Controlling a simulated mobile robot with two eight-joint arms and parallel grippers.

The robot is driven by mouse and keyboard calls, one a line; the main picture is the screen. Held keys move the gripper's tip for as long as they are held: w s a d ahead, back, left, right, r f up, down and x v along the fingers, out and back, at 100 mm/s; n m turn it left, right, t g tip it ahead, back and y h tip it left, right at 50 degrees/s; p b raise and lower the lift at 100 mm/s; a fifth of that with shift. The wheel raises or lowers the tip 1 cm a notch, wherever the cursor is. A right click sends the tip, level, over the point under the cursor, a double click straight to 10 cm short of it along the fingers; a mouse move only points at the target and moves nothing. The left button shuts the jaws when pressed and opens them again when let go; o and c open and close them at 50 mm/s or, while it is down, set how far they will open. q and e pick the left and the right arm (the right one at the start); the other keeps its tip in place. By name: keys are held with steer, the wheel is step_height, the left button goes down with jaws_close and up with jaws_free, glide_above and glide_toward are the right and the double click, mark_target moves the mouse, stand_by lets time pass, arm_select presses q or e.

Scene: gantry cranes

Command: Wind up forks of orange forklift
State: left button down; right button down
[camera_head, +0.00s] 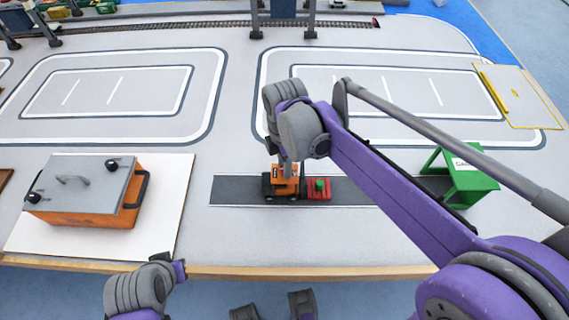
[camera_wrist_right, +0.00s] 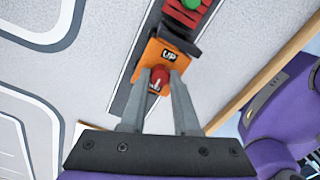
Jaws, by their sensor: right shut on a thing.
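The orange forklift (camera_head: 285,182) stands on the dark road strip in the head view, below my right gripper (camera_head: 288,172). In the right wrist view its orange top (camera_wrist_right: 152,56) carries a black "UP" label, and a red knob (camera_wrist_right: 159,76) sits between my right fingertips (camera_wrist_right: 160,80). The right fingers are shut on the red knob. A red pallet-like piece (camera_head: 319,188) with a green round top is in front of the forklift, to its right in the head view; whether the forks are under it I cannot tell. My left arm (camera_head: 145,290) shows at the bottom left, its fingers hidden.
An orange box with a grey lid (camera_head: 85,190) sits on a white board at the left. A green stand (camera_head: 462,178) is at the right. The dark road strip (camera_head: 235,190) is clear left of the forklift. The wooden table edge (camera_head: 330,271) runs along the front.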

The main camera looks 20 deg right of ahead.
stand_by(0.4)
arm_select(q)
steer(key=shift+r+p, duration=0.7)
arm_select(e)
steer(key=m, duration=0.5)
steer(key=shift+m, duration=0.3)
arm_select(q)
steer(key=shift+w+r+p, duration=0.15)
steer(key=shift+r+p, duration=0.3)
arm_select(e)
steer(key=m, duration=0.5)
arm_select(q)
steer(key=shift+r+p, duration=0.35)
steer(key=shift+r, duration=0.05)
arm_select(e)
steer(key=m, duration=0.6)
steer(key=shift+m, duration=0.4)
arm_select(q)
steer(key=shift+w+r, duration=0.1)
steer(key=shift+r, duration=0.15)
arm_select(e)
steer(key=m, duration=0.5)
steer(key=shift+m, duration=0.3)
steer(key=c, duration=0.6)
jaws_free()
steer(key=shift+c, duration=0.2)
